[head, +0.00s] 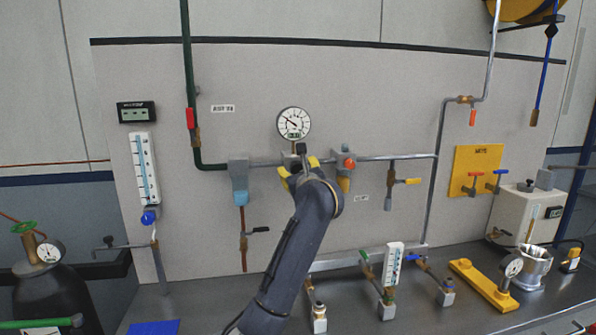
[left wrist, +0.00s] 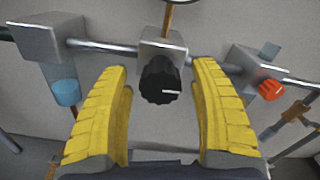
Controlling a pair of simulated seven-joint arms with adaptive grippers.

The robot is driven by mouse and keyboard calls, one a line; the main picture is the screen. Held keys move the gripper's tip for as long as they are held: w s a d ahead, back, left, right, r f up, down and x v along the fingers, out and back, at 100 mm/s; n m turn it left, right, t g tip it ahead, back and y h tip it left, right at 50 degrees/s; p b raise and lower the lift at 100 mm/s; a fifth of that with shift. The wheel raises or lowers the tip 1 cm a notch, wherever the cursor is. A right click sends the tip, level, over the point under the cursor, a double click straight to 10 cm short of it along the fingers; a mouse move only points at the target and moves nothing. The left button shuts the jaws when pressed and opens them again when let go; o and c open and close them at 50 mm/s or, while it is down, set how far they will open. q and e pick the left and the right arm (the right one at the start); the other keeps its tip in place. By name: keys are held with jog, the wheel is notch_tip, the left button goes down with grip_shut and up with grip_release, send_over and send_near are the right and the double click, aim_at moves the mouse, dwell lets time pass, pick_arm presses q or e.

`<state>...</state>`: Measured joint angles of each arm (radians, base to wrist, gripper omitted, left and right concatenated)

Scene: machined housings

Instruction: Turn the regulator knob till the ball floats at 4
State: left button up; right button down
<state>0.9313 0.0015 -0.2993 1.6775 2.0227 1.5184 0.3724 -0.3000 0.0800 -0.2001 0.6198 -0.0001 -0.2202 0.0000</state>
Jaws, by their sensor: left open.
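The black regulator knob (left wrist: 160,80) with a white pointer line sits on a grey block between the yellow fingers of my left gripper (left wrist: 162,100). The fingers stand apart on either side of it, with a visible gap to each. In the head view the left gripper (head: 299,169) is just below the round gauge (head: 294,123), and it mostly hides the knob. A tall flow tube (head: 145,170) with a scale and a blue knob is on the left of the panel. A smaller scaled tube (head: 393,264) stands low on the bench. The ball is too small to make out in either.
A grey block (head: 239,180) on the pipe is left of the gripper. A valve with an orange-red knob (head: 349,163) is close on the right and also shows in the wrist view (left wrist: 270,89). Several small valves stand on the bench (head: 220,300).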

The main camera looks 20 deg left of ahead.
pick_arm(q)
jog(key=c, duration=1.3)
jog(key=shift+r+m, duration=0.1)
jog(key=shift+m, duration=0.6)
jog(key=shift+c, duration=0.2)
jog(key=o, duration=1.3)
jog(key=shift+o, duration=0.2)
jog(key=shift+s, duration=0.1)
jog(key=v, duration=1.2)
